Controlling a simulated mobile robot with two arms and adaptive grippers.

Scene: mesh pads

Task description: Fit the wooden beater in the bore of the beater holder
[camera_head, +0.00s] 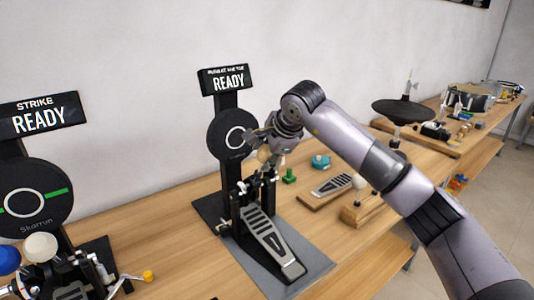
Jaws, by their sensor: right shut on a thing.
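A kick pedal (267,240) stands on a dark base on the bench, in front of a round black pad (231,134) with a white ring. The beater holder (259,184) is the dark and metal part at the top of this pedal. My right gripper (264,143) is just above the holder, beside the pad, and shut on the wooden beater (264,155). Only a small tan part of the beater shows below the fingers. Its lower end and the bore are too small and covered to tell whether they meet. My left gripper is out of view.
A second pad (34,200) with a pedal, a white beater (40,246) and a blue ball (9,260) stands at the left. Right of the pedal are a green knob (290,177), a teal item (320,161) and a spare pedal board (331,187).

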